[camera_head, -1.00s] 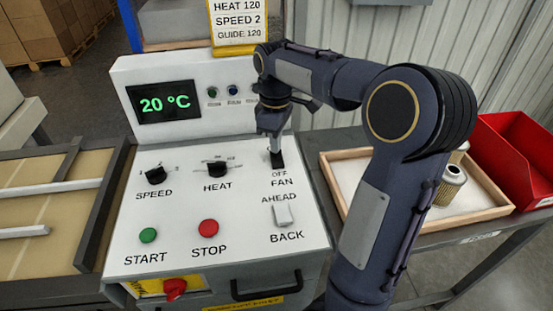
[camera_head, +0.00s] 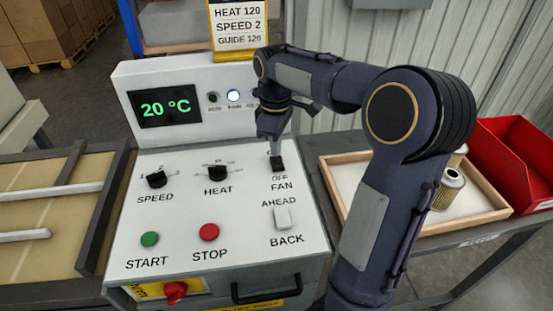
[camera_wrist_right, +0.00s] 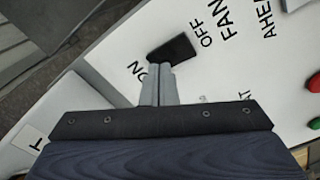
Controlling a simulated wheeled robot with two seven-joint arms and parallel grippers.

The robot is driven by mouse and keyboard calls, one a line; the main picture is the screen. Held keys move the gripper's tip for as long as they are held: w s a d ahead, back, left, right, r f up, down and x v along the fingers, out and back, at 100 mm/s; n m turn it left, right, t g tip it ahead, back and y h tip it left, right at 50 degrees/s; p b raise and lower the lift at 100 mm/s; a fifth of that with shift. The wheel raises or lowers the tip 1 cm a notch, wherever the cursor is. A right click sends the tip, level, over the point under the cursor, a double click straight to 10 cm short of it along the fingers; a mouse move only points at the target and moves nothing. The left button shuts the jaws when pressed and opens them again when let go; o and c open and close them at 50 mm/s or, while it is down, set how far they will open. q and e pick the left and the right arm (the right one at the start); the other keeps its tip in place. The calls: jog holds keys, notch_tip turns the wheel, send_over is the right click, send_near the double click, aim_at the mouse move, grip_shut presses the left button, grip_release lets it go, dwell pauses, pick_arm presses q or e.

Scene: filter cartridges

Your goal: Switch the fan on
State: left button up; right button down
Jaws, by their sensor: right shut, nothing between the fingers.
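The black FAN switch (camera_head: 277,164) sits on the white control panel (camera_head: 180,220), between its ON and OFF marks. It also shows in the right wrist view (camera_wrist_right: 173,50), just beyond my fingertips. My right gripper (camera_head: 276,152) is shut and empty, pointing down at the ON side of the switch. In the right wrist view the closed fingers (camera_wrist_right: 160,78) reach up to the switch's edge; whether they touch it I cannot tell. The middle indicator lamp (camera_head: 233,96) glows bright white-blue. My left gripper is not in view.
SPEED (camera_head: 156,180) and HEAT (camera_head: 218,173) knobs, the green START (camera_head: 149,239) and red STOP (camera_head: 209,232) buttons and the AHEAD/BACK switch (camera_head: 282,218) share the panel. The display (camera_head: 165,107) reads 20 °C. A wooden tray (camera_head: 480,222) with filter cartridges stands right.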

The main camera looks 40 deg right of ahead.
aim_at(276, 158)
notch_tip(276, 158, up, 6)
jog(key=p, duration=0.5)
jog(key=shift+f, duration=0.15)
dwell(0.3)
jog(key=s+a+f+m+t+y, duration=0.1)
jog(key=s+a+m+t, duration=0.1)
jog(key=s+a, duration=0.3)
jog(key=s+a+f+m+t+y, duration=0.1)
jog(key=s+a+m, duration=0.2)
jog(key=s+a, duration=0.2)
jog(key=s+a+f+m+t+y, duration=0.1)
jog(key=s+a+m+t, duration=0.1)
jog(key=s+a, duration=0.3)
jog(key=shift+s+m+t+y, duration=0.3)
jog(key=shift+s+y, duration=0.1)
jog(key=shift+s, duration=1.6)
jog(key=shift+s+a+f, duration=0.2)
jog(key=shift+a+f, duration=0.05)
jog(key=shift+a, duration=0.05)
jog(key=shift+d, duration=0.1)
